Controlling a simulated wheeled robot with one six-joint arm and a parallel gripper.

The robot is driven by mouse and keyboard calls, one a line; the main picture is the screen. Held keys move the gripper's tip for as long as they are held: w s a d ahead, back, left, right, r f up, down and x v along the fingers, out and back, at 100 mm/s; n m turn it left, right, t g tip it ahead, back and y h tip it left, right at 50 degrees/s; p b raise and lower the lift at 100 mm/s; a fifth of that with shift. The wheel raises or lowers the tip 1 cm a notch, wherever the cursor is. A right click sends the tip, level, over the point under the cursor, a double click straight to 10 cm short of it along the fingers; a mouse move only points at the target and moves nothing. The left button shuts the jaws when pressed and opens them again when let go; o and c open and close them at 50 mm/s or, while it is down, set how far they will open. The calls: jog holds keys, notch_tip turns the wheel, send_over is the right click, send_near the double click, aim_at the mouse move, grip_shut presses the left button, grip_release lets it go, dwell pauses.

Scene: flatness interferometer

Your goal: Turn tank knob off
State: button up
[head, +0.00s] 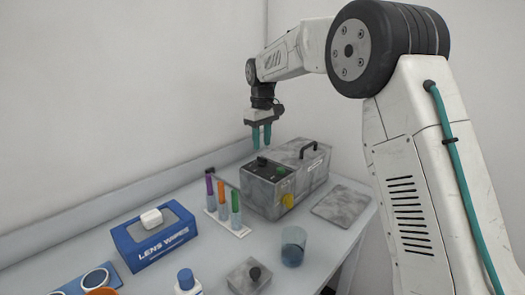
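A grey mottled box-shaped unit (305,170) with a black carrying handle stands at the back of the bench. Its sloped dark panel carries a black knob (262,161) and a small green part.
A rack (228,222) with coloured-capped tubes stands just left of the unit. A blue lens wipes box (153,238) is at left.

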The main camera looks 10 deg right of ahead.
jog(key=shift+r, duration=1.4)
jog(key=shift+f, duration=0.1)
jog(key=shift+m+g, duration=0.4)
jog(key=shift+m, duration=0.4)
jog(key=s+f, duration=0.3)
jog(key=shift+s+d+f, duration=0.15)
jog(key=shift+s+d, duration=0.1)
jog(key=s+d+m+t, duration=0.1)
jog(key=s+d+m, duration=0.1)
jog(key=s, duration=2)
jog(key=s+d+r+m+t, duration=0.1)
jog(key=s+d+m, duration=0.2)
jog(key=s, duration=1.9)
jog(key=shift+s+d, duration=0.4)
jog(key=shift+d, duration=0.7)
